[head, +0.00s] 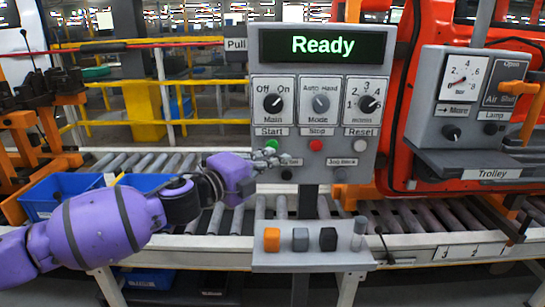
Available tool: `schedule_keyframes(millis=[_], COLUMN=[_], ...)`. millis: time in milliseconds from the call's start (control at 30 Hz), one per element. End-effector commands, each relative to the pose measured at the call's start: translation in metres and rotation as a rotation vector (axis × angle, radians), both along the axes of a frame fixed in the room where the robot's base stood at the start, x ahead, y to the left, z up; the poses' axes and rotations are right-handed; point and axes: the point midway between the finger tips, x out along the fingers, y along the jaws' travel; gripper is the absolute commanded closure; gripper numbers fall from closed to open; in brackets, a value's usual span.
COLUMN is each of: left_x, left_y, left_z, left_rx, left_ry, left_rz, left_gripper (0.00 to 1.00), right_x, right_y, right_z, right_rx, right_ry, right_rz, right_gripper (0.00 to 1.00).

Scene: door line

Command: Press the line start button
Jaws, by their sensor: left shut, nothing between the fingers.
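The grey control panel (318,110) stands in the middle of the head view. Its display (322,45) reads "Ready" in green letters. The green start button (272,145) sits under the "Start" label at the panel's lower left. My left gripper (270,156) is shut and empty, with its fingertips just below the green button and partly over its lower edge. I cannot tell whether they touch it. The red stop button (316,145) is right of the green one, and the white reset button (360,145) is farther right. My right gripper is not in view.
Three rotary knobs, including the Main knob (272,103), sit above the buttons. A lower shelf (313,260) carries small orange, grey and black blocks and a grey lever. A roller conveyor (425,215) runs behind. A trolley box (475,100) stands at right, blue bins (60,192) at left.

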Motion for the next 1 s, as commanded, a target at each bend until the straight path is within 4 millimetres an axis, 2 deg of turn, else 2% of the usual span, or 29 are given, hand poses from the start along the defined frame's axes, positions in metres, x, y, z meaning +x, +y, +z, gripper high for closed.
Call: schedule_keyframes(millis=[167,467,733,1000], left_x=[0.009,0.010,0.031,0.034], left_y=[0.000,0.000,0.000,0.002], left_z=[0.000,0.000,0.003,0.001], left_rx=[0.000,0.000,0.001,0.001], left_ry=[0.000,0.000,-0.004,-0.002], left_rz=[-0.001,-0.001,0.001,0.006], left_gripper=[1.00,1.00,1.00,1.00], right_x=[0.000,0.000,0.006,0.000], right_y=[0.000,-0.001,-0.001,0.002], right_z=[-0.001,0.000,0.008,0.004], right_rx=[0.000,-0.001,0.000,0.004], right_ry=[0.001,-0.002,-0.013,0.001], right_rz=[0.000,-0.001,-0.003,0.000], right_gripper=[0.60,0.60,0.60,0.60])
